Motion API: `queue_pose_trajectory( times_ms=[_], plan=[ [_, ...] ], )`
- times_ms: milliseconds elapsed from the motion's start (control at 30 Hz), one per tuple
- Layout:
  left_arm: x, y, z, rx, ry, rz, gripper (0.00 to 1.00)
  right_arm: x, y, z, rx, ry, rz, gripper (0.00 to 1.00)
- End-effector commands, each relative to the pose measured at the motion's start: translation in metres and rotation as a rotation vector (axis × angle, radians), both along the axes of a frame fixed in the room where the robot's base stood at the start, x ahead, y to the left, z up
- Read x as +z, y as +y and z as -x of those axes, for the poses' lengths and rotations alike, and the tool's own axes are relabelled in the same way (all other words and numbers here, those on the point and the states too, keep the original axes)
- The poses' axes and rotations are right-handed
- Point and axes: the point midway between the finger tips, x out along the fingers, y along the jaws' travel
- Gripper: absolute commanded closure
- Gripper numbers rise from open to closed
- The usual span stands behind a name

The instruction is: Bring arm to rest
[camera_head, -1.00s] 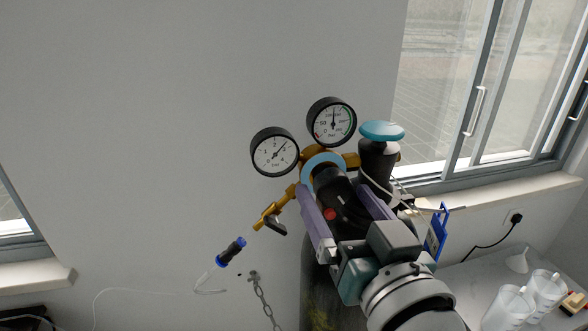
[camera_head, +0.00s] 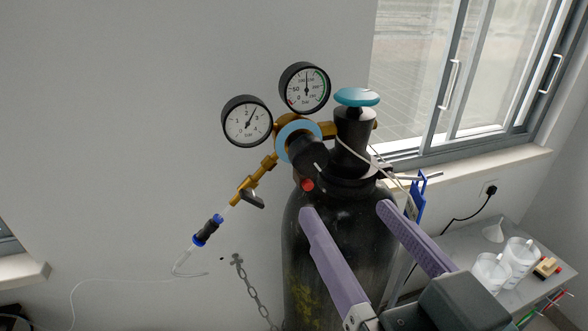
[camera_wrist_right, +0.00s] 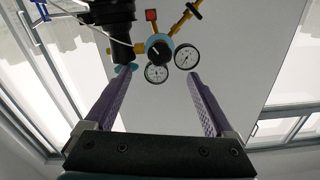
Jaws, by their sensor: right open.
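My right gripper (camera_head: 345,212) is open and empty, its two purple fingers spread in front of the black gas cylinder (camera_head: 305,250). In the right wrist view, my right gripper (camera_wrist_right: 157,85) also shows open with nothing between its fingers. The regulator's black knob with a blue ring (camera_head: 300,138) is beyond and above the fingertips. Two round gauges (camera_head: 304,88) and a teal valve wheel (camera_head: 357,97) sit on top. The gauges also show in the wrist view (camera_wrist_right: 187,57). My left gripper is not in view.
A brass outlet (camera_head: 252,182) leads to a blue-black connector (camera_head: 207,231) and thin tubing. A chain (camera_head: 250,284) hangs on the wall. At right, a grey table (camera_head: 462,242) holds clear beakers (camera_head: 519,256) below a window.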

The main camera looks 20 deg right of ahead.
Motion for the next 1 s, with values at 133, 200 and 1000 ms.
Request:
queue_pose_trajectory(
  times_ms=[133, 200, 1000],
  plan=[
    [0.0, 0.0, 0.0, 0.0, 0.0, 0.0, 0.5, 0.0, 0.0, 0.0, 0.003, 0.004, 0.001, 0.11],
    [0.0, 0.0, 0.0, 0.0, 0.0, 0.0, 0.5, -0.002, 0.002, -0.001, 0.018, 0.024, 0.006, 0.11],
    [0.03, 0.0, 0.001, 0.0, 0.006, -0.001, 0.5, -0.046, -0.055, 0.14, 0.197, 1.239, 0.308, 0.11]
  ],
)
